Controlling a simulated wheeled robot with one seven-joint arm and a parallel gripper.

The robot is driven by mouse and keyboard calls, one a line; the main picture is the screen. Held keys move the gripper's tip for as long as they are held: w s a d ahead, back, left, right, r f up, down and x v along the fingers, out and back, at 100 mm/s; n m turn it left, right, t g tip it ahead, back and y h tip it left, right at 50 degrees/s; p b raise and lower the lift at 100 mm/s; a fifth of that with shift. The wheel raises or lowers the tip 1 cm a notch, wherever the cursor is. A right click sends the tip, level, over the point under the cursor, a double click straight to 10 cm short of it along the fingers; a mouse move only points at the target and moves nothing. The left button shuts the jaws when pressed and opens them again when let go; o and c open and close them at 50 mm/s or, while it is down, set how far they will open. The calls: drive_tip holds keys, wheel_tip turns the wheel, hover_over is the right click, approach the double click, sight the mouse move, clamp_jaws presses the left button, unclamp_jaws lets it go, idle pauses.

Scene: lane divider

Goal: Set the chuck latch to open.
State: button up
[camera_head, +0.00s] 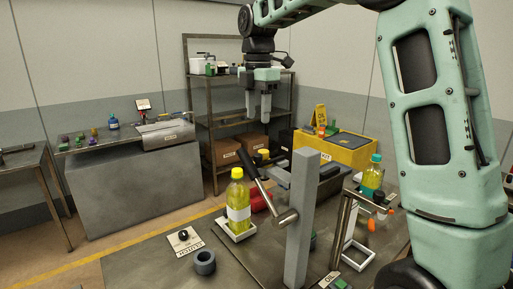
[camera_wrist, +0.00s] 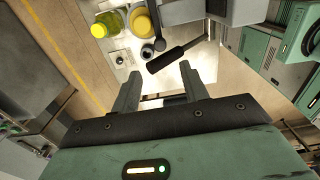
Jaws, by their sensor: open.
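A lever with a black handle (camera_head: 249,168) is joined by a metal shaft to a grey upright post (camera_head: 302,200) on the near bench. The handle slants up and to the left, and it also shows in the wrist view (camera_wrist: 176,55). I cannot read a label that names it as the chuck latch. My gripper (camera_head: 258,115) is open and empty, pointing down above the handle. In the wrist view the fingers (camera_wrist: 160,78) are apart, with the handle beyond them.
A yellow bottle (camera_head: 238,203) stands in a white holder left of the post. A metal rail (camera_head: 341,225) and another bottle (camera_head: 372,177) are at the right. A shelf rack (camera_head: 207,125) stands behind. Open air surrounds my gripper.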

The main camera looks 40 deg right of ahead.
sight(258, 154)
wheel_tip(258, 154, down, 11)
drive_tip(key=shift+f+p, duration=0.1)
drive_tip(key=shift+p, duration=1)
clamp_jaws()
